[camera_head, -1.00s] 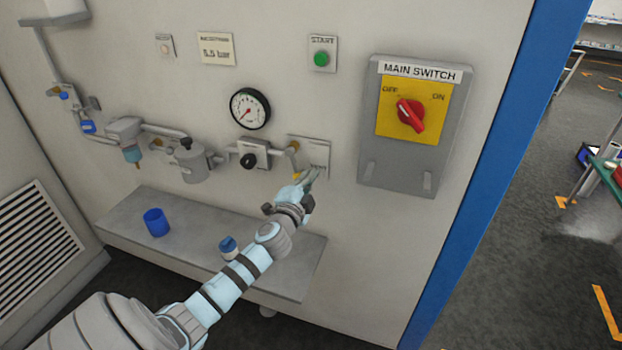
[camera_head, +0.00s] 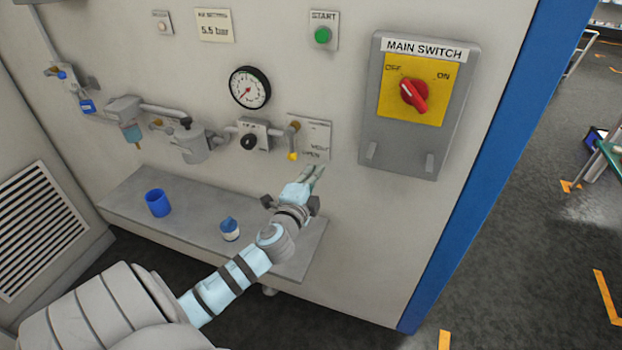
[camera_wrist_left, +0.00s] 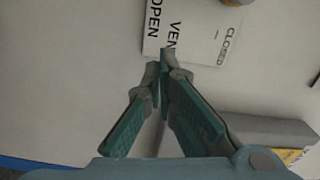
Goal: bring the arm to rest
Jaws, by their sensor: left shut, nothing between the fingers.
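My left arm comes in from the lower left in the head view, and my left gripper (camera_head: 316,174) is in front of the wall panel, just below the vent plate (camera_head: 318,140). Its fingers are shut with nothing between them. In the left wrist view the two green-grey fingers (camera_wrist_left: 160,65) meet at the tips, close below the plate marked VENT, OPEN and CLOSED (camera_wrist_left: 190,28). I cannot tell whether the tips touch the wall. My right gripper is not in view.
The main switch box (camera_head: 418,150) is right of the gripper, its red knob (camera_head: 413,95) turned diagonally. A pressure gauge (camera_head: 249,88) and regulator (camera_head: 252,136) sit up left. A shelf (camera_head: 185,225) below holds a blue cup (camera_head: 157,203) and a small blue-white jar (camera_head: 229,229). Open floor lies right.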

